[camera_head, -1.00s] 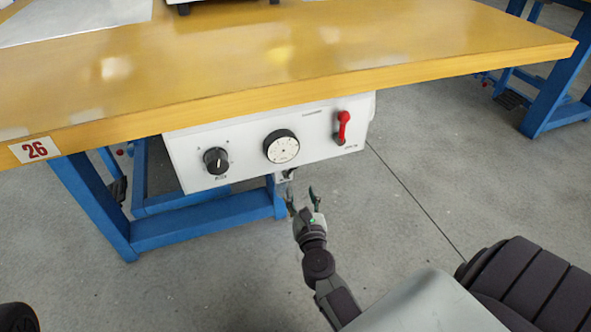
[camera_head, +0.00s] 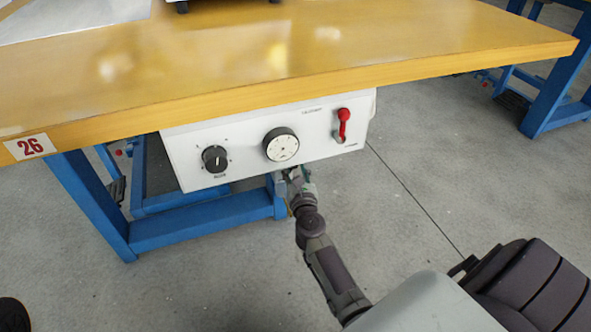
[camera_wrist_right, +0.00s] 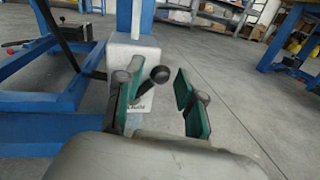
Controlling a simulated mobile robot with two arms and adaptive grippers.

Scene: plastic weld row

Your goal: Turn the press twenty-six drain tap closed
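The drain tap shows in the right wrist view as a black ball-ended lever (camera_wrist_right: 158,75) on a pale grey body (camera_wrist_right: 140,52) low under the bench. My right gripper (camera_wrist_right: 160,88) is open there, with its green-padded fingers on either side of the lever. In the head view my right gripper (camera_head: 298,177) is just below the white panel and hides most of the tap. My left gripper is not in view.
The white panel (camera_head: 240,172) under the wooden bench (camera_head: 330,62) carries a black knob (camera_head: 215,159), a round dial (camera_head: 281,145) and a red lever (camera_head: 343,125). Blue legs (camera_head: 205,213) stand behind.

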